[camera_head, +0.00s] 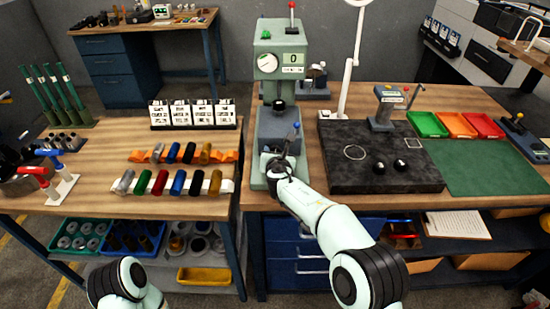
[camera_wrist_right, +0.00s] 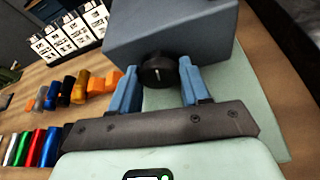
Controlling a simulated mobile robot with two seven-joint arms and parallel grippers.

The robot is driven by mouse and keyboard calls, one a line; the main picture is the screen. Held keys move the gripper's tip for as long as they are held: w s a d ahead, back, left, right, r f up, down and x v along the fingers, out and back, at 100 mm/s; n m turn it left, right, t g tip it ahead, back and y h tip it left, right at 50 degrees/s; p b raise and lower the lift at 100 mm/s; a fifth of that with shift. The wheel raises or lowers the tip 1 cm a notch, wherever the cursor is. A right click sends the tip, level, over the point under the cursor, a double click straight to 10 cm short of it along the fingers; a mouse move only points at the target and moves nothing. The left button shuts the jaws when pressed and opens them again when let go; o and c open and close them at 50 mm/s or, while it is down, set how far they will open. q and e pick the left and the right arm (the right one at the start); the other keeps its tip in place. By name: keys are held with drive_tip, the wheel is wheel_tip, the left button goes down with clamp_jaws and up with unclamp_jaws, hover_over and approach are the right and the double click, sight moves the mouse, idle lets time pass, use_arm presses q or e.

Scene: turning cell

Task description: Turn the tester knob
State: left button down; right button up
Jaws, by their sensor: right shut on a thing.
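The tester (camera_head: 281,50) is a tall pale green machine with a round dial and a display reading 0, in the middle of the head view. Its knob (camera_wrist_right: 159,71) is black and round with a pale mark, on the front of a dark grey block (camera_wrist_right: 180,30) in the wrist view. My right gripper (camera_wrist_right: 158,80) is shut on the knob, with one blue finger on each side. In the head view my right gripper (camera_head: 276,168) is at the front of the tester and hides the knob. Of my left arm only a link shows; its gripper is out of view.
A blue-tipped lever (camera_head: 296,128) stands close to my right gripper. A dark stone plate (camera_head: 375,172) lies to the right on the bench. Coloured cylinders in a rack (camera_head: 205,186) lie on the left bench. Green, orange and red trays (camera_head: 455,124) stand at the right.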

drive_tip(key=m+y+b, duration=0.1)
drive_tip(key=m+b, duration=0.1)
drive_tip(key=b, duration=0.2)
drive_tip(key=shift+d+f+y, duration=0.1)
drive_tip(key=shift+y, duration=0.2)
use_arm(q)
wheel_tip(320, 180, down, 6)
drive_tip(key=b, duration=0.1)
drive_tip(key=shift+s+b, duration=0.4)
use_arm(e)
drive_tip(key=shift+m+y, duration=0.3)
drive_tip(key=shift+m, duration=0.4)
drive_tip(key=o, duration=1)
use_arm(q)
drive_tip(key=shift+f, duration=0.15)
use_arm(e)
drive_tip(key=shift+s, duration=0.1)
